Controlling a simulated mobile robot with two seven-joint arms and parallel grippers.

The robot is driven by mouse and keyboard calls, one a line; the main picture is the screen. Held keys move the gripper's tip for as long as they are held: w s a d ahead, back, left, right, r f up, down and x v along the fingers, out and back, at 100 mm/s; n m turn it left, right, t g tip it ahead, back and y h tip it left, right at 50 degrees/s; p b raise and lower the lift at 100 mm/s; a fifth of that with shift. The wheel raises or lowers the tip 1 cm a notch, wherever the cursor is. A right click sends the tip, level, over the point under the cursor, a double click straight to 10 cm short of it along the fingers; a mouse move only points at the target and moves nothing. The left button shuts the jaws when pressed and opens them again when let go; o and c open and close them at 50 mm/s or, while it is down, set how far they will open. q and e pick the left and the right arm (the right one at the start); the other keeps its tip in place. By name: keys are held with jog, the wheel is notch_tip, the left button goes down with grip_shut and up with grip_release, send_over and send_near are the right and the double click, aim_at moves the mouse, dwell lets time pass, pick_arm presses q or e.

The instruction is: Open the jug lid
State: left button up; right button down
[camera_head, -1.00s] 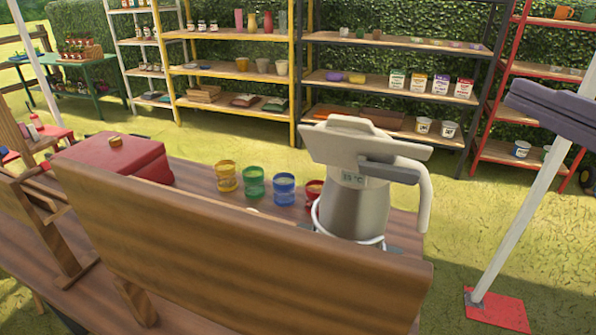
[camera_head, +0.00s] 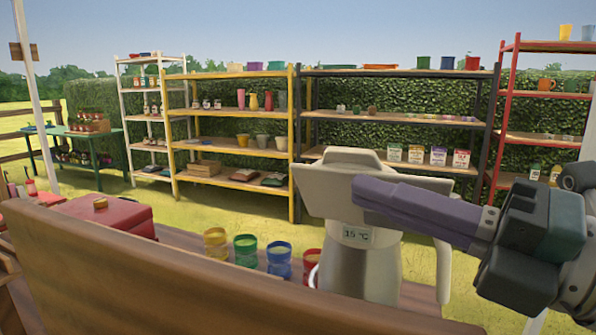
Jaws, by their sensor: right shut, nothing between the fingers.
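The grey-white jug (camera_head: 358,262) stands upright behind the wooden board, with a display reading 15 °C on its front. Its broad pale lid plate (camera_head: 325,190) sits at the top; I cannot tell from this angle whether the lid is open. My right gripper (camera_head: 370,196) comes in from the right, its purple fingers shut with nothing between them. The fingertips overlap the lid plate in the picture, and I cannot tell whether they touch it. The fingers and lid hide the dark lever and the upper handle. My left gripper is not in view.
A brown wooden board (camera_head: 190,275) crosses the foreground. Yellow (camera_head: 216,243), green (camera_head: 245,250), blue (camera_head: 279,259) and red (camera_head: 311,264) cups stand left of the jug. A red box (camera_head: 110,216) sits further left. Shelves and a hedge are behind.

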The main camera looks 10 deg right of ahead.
aim_at(372, 160)
jog(key=shift+x, duration=1.15)
jog(key=r+m+p, duration=0.1)
jog(key=p, duration=0.1)
jog(key=w+m+p, duration=0.1)
jog(key=p, duration=0.1)
jog(key=d+r+p, duration=0.1)
jog(key=p, duration=0.1)
jog(key=shift+w+r+m+h, duration=0.35)
jog(key=shift+m+h, duration=0.05)
jog(key=shift+w+d+f+g, duration=0.1)
jog(key=shift+f+g, duration=0.05)
jog(key=shift+g, duration=0.15)
jog(key=shift+f, duration=0.1)
jog(key=shift+d, duration=0.1)
